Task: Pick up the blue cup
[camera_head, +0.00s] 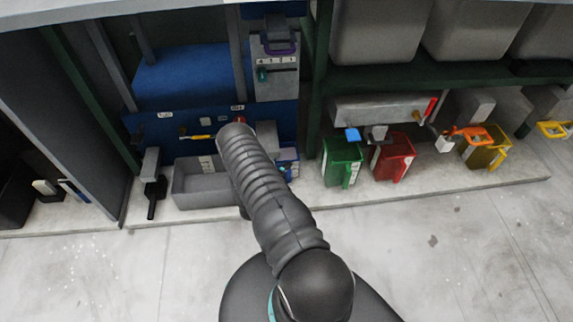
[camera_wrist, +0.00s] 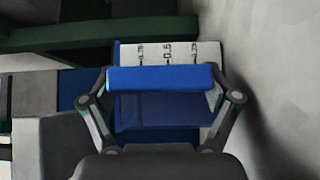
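The blue cup (camera_wrist: 150,118) fills the middle of the wrist view. It has a white scale label with black marks (camera_wrist: 180,52) and a broad blue handle bar (camera_wrist: 160,79). My gripper (camera_wrist: 160,84) is open, one finger at each end of this bar. I cannot tell whether the fingers touch it. In the head view, part of the blue cup (camera_head: 289,155) shows just right of my arm, on the low ledge. My arm hides the rest of it, and the gripper is hidden there too.
A grey open bin (camera_head: 190,193) stands left of my arm. Green (camera_head: 341,168), red (camera_head: 391,160) and yellow (camera_head: 482,151) cups stand to the right along the ledge. A dark green frame post (camera_head: 318,80) rises behind. The floor in front is clear.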

